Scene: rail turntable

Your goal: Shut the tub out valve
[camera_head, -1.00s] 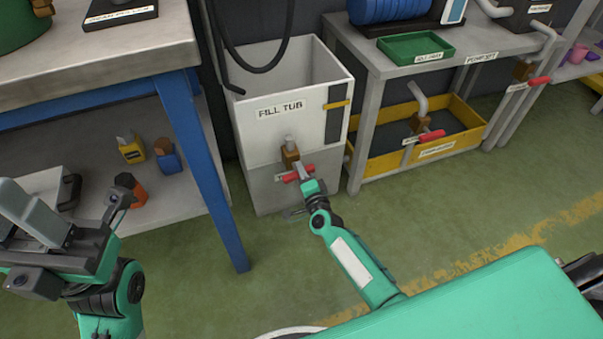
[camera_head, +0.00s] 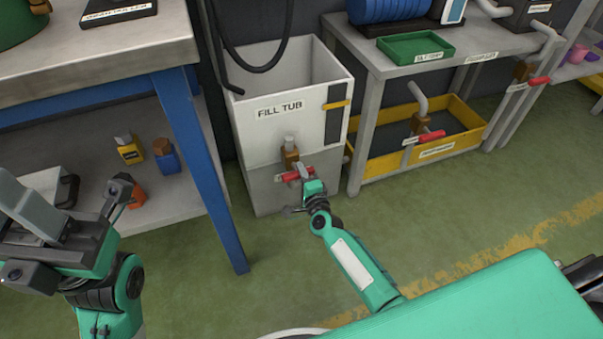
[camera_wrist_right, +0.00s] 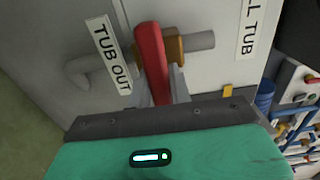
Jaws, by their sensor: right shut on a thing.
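The tub out valve has a red lever handle (camera_head: 291,176) on a brown body (camera_head: 289,156), low on the front of the white and grey fill tub (camera_head: 262,145). My right gripper (camera_head: 304,172) is at the handle. In the right wrist view the red handle (camera_wrist_right: 152,62) sits between the fingers of my right gripper (camera_wrist_right: 163,92), which is shut on it. The handle lies across the grey pipe (camera_wrist_right: 200,41). The "TUB OUT" label (camera_wrist_right: 108,57) is beside it. My left gripper (camera_head: 50,215) is at the left, away from the valve; its fingertips are unclear.
A workbench with a blue leg (camera_head: 190,140) stands left of the tub. A grey table (camera_head: 380,65) stands right, with a yellow tray (camera_head: 378,165) and another red-handled valve (camera_head: 431,136) below. A black hose (camera_head: 250,70) hangs over the tub. Green floor lies in front.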

